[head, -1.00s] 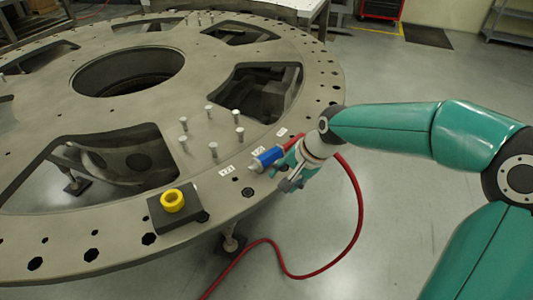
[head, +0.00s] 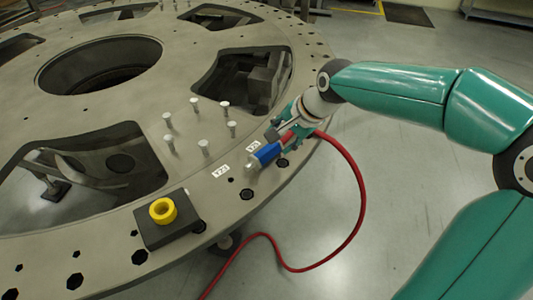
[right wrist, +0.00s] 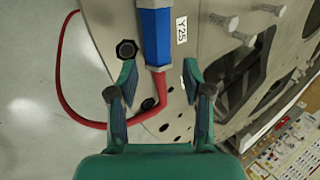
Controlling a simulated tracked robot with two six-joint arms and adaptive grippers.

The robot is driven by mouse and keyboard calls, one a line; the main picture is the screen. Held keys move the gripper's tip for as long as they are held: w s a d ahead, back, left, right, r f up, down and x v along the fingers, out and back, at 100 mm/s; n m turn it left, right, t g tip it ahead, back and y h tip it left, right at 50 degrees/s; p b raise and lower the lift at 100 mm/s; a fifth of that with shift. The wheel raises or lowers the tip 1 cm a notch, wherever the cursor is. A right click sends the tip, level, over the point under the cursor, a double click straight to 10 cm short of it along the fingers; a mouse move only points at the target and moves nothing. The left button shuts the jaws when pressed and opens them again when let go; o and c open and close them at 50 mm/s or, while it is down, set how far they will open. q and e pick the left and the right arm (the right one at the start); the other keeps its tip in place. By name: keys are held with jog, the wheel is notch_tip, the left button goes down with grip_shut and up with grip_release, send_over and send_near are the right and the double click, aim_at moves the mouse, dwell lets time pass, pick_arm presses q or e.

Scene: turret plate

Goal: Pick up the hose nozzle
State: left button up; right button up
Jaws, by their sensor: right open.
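The hose nozzle (head: 264,154) has a blue body with a metal tip and a red hose at its rear. It lies on the rim of the grey turret plate (head: 105,205), beside the Y25 label. My right gripper (head: 287,133) is open at the hose end of the nozzle. In the right wrist view the blue nozzle (right wrist: 155,35) lies beyond the fingertips, its front cut off by the top edge. The open fingers (right wrist: 158,75) stand either side of the nozzle's rear and the red hose (right wrist: 148,112), with nothing held. My left gripper is not in view.
Several metal pins (head: 203,147) stand on the plate near the nozzle. A dark block with a yellow ring (head: 163,211) sits on the rim to the lower left. The red hose (head: 362,200) hangs off the plate and loops across the floor.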

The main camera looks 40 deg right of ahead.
aim_at(272, 148)
jog(key=shift+x, duration=3.5)
jog(key=shift+s+d, duration=0.1)
jog(key=shift+s, duration=0.1)
grip_shut()
